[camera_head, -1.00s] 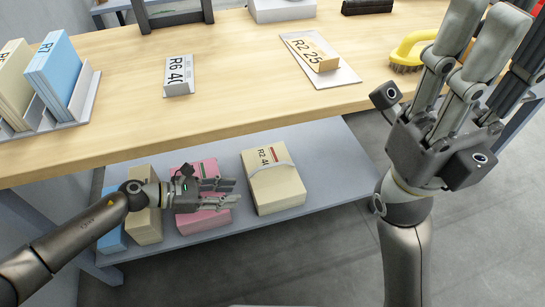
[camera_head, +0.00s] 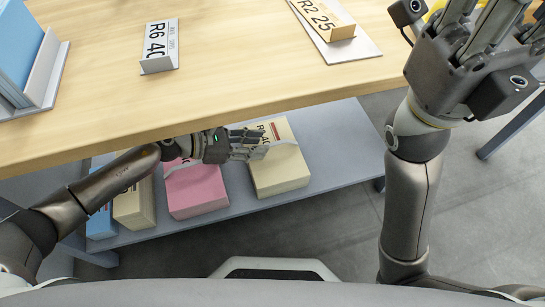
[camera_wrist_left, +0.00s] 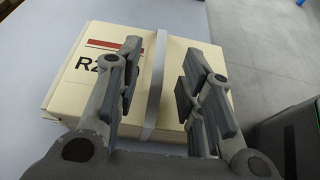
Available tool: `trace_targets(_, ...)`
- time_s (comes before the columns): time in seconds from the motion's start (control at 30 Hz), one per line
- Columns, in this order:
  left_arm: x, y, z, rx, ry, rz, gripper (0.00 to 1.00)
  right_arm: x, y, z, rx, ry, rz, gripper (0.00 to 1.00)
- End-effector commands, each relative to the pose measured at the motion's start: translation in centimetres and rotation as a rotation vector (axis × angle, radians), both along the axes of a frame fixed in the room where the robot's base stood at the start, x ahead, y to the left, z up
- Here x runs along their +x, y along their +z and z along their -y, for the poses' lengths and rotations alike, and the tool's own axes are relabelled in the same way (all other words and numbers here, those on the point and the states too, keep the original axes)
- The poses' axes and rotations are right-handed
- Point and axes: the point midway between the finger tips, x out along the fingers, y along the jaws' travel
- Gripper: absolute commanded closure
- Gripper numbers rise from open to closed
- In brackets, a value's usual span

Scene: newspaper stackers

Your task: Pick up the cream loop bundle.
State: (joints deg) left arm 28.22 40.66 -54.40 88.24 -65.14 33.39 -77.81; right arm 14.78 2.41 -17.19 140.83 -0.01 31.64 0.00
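The cream loop bundle (camera_head: 283,175), a cream block with "R2 4…" lettering and a grey strap standing up as a loop, lies on the lower shelf under the table. My left gripper (camera_head: 262,143) reaches in from the left, with its fingertips over the bundle's upper left part. In the left wrist view the bundle (camera_wrist_left: 75,85) fills the middle, and the grey strap (camera_wrist_left: 156,85) runs between the parted, empty fingers. I cannot tell how high the fingers are above the bundle. My right gripper (camera_head: 490,35) is raised over the table's right side, fingers apart, tips cut off.
A pink bundle (camera_head: 195,188), another cream bundle (camera_head: 135,205) and a blue one (camera_head: 101,215) stand left on the grey shelf (camera_head: 345,150). The table edge (camera_head: 210,122) overhangs my left arm. Signs R6 40 (camera_head: 160,45) and R2 25 (camera_head: 325,20) stand on top.

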Motion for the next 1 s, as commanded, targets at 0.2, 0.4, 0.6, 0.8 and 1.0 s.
trace_targets(0.2, 0.9, -1.1, 2.6, -0.002, 0.000, 0.002, 0.64, -0.9, 0.3, -0.1, -0.002, -0.002, 0.044, 0.70)
trace_targets(0.4, 1.0, -1.2, 3.0, 0.000, 0.001, -0.001, 0.64, -1.0, 0.6, -0.1, -0.003, -0.003, 0.047, 0.70)
trace_targets(0.6, 1.0, -1.1, 2.9, 0.000, 0.000, -0.001, 0.77, -1.0, 0.5, -0.1, -0.004, -0.003, 0.046, 0.70)
trace_targets(0.8, 1.0, -1.1, 2.9, 0.000, 0.000, -0.001, 1.00, -1.0, 0.5, -0.1, -0.004, -0.003, 0.046, 0.70)
trace_targets(1.0, 1.0, -1.1, 2.9, 0.000, 0.000, -0.001, 1.00, -1.0, 0.5, -0.1, -0.003, -0.002, 0.047, 0.70)
